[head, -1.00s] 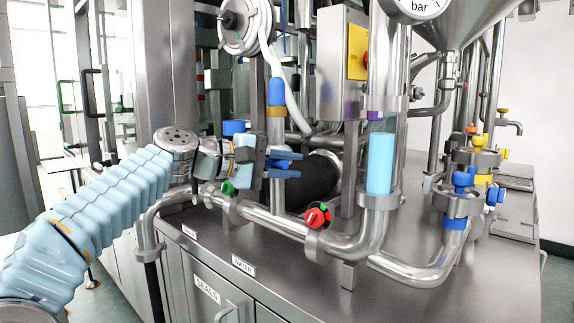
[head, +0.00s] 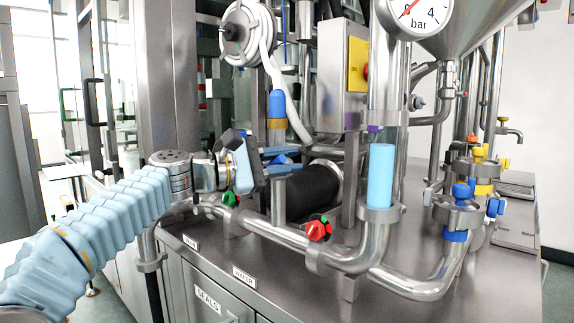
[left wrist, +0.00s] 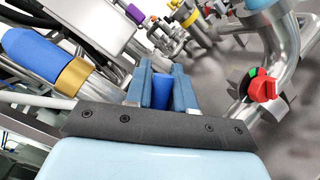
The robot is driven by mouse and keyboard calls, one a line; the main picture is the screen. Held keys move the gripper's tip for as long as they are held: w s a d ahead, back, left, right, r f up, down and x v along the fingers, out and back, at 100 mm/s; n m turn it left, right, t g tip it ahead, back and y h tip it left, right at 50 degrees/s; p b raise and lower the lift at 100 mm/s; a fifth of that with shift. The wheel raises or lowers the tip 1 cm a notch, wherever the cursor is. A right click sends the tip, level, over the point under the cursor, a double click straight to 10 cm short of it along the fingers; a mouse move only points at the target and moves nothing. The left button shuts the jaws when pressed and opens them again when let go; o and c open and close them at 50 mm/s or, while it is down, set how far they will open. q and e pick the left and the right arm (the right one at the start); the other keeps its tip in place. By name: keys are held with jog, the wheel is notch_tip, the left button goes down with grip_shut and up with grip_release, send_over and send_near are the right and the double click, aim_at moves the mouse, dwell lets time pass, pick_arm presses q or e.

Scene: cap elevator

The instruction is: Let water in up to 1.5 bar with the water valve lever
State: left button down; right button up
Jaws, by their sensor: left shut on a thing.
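My left gripper (head: 281,160) is beside the upright pipe at the middle of the head view, above the dark cylinder. In the left wrist view, its two blue-grey fingers (left wrist: 163,88) are shut on a blue lever (left wrist: 162,90). The fingers hide most of the lever in the head view. The pressure gauge (head: 417,14), marked bar, is at the top; its upper part is cut off. Its red needle shows partly, and I cannot read an exact value. The sight glass holds light blue water (head: 380,176). My right gripper is not in view.
A red and green knob (head: 318,229) and a green knob (head: 230,199) sit on the pipe in front. A blue handle with a gold collar (head: 278,104) hangs above my gripper. The WATER label (head: 244,275) is on the cabinet edge. Blue and yellow valves stand at right.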

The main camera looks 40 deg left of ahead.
pick_arm(q)
jog(key=shift+a+n, duration=0.1)
jog(key=shift+n, duration=0.2)
jog(key=c, duration=1.1)
grip_release()
jog(key=shift+r, duration=0.1)
jog(key=shift+o, duration=0.2)
jog(key=v, duration=1.3)
jog(key=shift+s+a, duration=0.15)
jog(key=shift+s, duration=0.2)
